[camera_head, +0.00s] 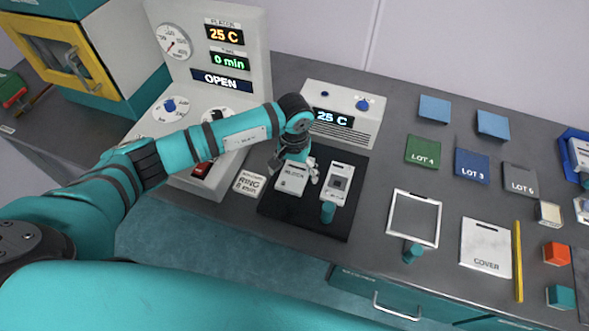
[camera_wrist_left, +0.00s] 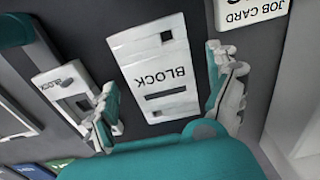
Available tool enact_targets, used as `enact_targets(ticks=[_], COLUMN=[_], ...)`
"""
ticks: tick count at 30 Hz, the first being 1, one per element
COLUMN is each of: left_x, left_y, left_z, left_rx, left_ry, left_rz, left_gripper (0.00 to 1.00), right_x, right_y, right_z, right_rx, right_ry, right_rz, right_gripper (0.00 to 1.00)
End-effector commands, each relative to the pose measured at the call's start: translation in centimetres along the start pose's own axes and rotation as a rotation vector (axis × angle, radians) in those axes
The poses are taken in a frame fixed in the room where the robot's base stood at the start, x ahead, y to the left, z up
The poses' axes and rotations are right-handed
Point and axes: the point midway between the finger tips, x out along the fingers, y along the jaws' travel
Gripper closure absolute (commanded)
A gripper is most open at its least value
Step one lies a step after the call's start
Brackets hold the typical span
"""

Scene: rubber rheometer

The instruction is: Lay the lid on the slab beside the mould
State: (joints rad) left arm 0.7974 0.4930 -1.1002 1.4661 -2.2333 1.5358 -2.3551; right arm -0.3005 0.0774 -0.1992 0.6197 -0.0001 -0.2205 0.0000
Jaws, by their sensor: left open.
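The lid, a white plate (camera_head: 291,182) marked BLOCK, appears to lie flat on the black slab (camera_head: 300,217), left of the mould. The mould (camera_head: 338,185) is a white block with a square dark recess and a teal handle (camera_head: 327,212) at its near end. My left gripper (camera_head: 296,168) is over the lid. In the left wrist view the lid (camera_wrist_left: 140,55) lies between the spread fingers of the open gripper (camera_wrist_left: 160,68), with visible gaps on both sides. The mould (camera_wrist_left: 70,95) shows at its left there. My right gripper is not in view.
The press (camera_head: 245,55), reading OPEN, stands left behind the slab. A white controller (camera_head: 345,100) stands behind it. A square frame (camera_head: 415,193) with a teal handle and a white cover (camera_head: 485,248) lie to the right.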

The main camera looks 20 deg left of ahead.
Motion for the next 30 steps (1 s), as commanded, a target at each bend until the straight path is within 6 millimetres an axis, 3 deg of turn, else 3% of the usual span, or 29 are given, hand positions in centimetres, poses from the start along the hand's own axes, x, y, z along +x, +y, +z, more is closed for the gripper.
enact_targets(ticks=[18, 30], left_x=[-10.9, -12.1], left_y=[0.0, 0.0], left_z=[-0.1, 0.0], left_rx=[0.0, 0.0], left_ry=[0.003, -0.001], left_rz=[0.0, 0.0], left_gripper=[0.11, 0.11], right_x=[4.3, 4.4], right_y=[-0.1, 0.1], right_z=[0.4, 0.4], right_rx=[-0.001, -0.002], right_ry=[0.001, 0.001], right_rz=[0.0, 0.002], right_gripper=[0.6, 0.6])
